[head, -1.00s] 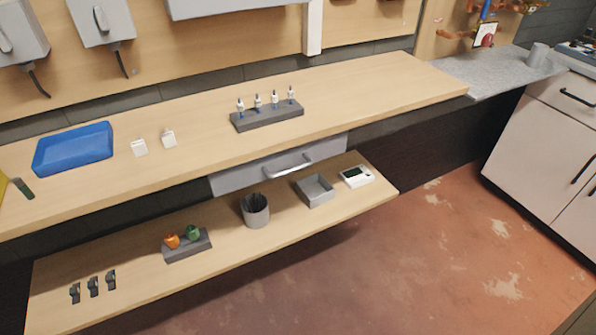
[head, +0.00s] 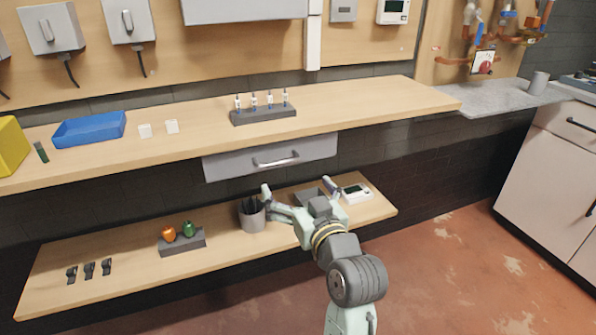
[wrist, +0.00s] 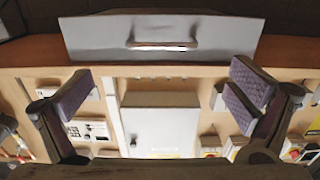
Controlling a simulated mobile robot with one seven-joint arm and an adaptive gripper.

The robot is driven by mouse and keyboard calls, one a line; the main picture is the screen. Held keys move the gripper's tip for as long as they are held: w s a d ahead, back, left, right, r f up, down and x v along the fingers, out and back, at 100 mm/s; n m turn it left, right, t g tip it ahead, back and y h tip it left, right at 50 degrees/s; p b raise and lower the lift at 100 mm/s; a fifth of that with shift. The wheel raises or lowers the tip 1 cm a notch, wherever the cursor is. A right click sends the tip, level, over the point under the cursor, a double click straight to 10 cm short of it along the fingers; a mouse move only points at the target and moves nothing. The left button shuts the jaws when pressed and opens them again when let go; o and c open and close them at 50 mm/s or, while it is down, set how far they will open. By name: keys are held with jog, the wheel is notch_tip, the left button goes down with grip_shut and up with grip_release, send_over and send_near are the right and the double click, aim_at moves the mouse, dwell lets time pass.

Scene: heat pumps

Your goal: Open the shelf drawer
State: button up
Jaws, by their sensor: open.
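The shelf drawer (head: 224,168) is a light grey box front under the upper wooden shelf, and it looks closed. Its metal bar handle (head: 276,160) is at the middle of the front. My gripper (head: 297,187) is open and empty, in front of and below the drawer, apart from the handle. In the wrist view the drawer front (wrist: 95,38) spans the top, with the handle (wrist: 162,45) centred. The fingers of my gripper (wrist: 165,95) stand wide apart below it in the picture.
The lower shelf (head: 130,270) carries a dark cup (head: 251,217), a grey tray (head: 305,196), a white device (head: 356,193) and a block with orange and green knobs (head: 184,241). The upper shelf (head: 370,105) holds a blue tray (head: 90,130) and a small rack (head: 263,116). Open floor lies right.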

aim_at(280, 163)
jog(key=p+x, duration=0.2)
jog(key=x, duration=0.8)
jog(key=shift+w+a, duration=0.2)
jog(key=shift+w, duration=0.15)
jog(key=shift+c, duration=0.5)
jog(key=c, duration=1.3)
